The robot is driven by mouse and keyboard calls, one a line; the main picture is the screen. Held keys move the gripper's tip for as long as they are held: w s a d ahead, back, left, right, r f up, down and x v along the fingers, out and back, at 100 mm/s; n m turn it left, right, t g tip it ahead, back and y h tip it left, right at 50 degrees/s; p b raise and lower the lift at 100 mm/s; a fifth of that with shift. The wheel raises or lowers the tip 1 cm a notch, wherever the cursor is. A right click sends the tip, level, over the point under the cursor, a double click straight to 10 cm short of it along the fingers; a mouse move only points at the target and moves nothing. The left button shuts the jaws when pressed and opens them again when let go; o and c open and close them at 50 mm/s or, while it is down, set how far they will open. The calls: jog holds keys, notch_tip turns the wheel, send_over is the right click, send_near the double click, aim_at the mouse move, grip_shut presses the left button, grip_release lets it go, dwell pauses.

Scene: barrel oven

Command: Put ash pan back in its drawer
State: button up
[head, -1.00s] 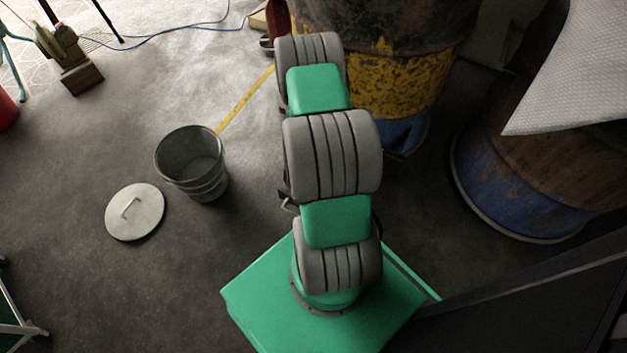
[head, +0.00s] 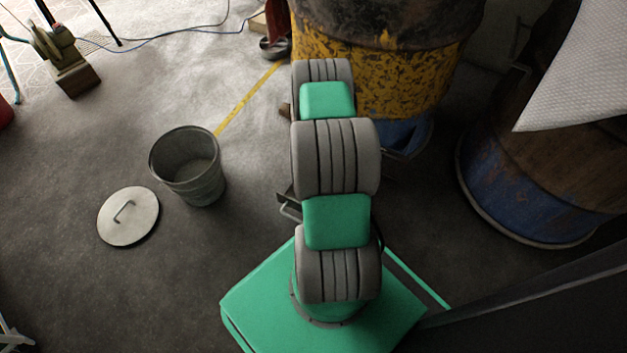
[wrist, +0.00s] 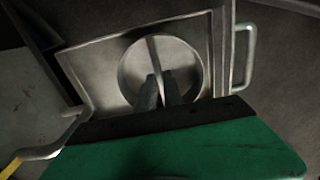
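The ash pan (wrist: 130,70) is a round, shallow metal pan with a bar handle across it, seen in the wrist view. It lies within the outline of a rectangular metal drawer (wrist: 88,66), which has a loop handle at its right end. I cannot tell whether the pan rests on the drawer floor or hangs just above it. My gripper (wrist: 159,88) has its two dark fingers on either side of the bar and appears shut on it. In the head view my arm hides the gripper and pan; only a corner of the drawer (head: 289,207) shows.
The floor at lower left is mostly clear.

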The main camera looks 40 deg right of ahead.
jog(key=o, duration=0.4)
jog(key=shift+c, duration=0.2)
notch_tip(320, 180, up, 12)
jog(key=p, duration=0.6)
jog(key=w+a+r+m+t, duration=0.1)
jog(key=w+a+r, duration=0.1)
jog(key=a+r, duration=0.65)
jog(key=w+a+r+m, duration=0.1)
jog(key=w+a+r, duration=0.25)
jog(key=r, duration=0.95)
jog(key=s+a+r+m+t, duration=0.1)
jog(key=s+a+r+m, duration=0.1)
jog(key=s+a+r, duration=0.9)
jog(key=s+a, duration=0.1)
jog(key=a, duration=0.2)
jog(key=shift+a+r, duration=0.15)
jog(key=shift+r, duration=0.25)
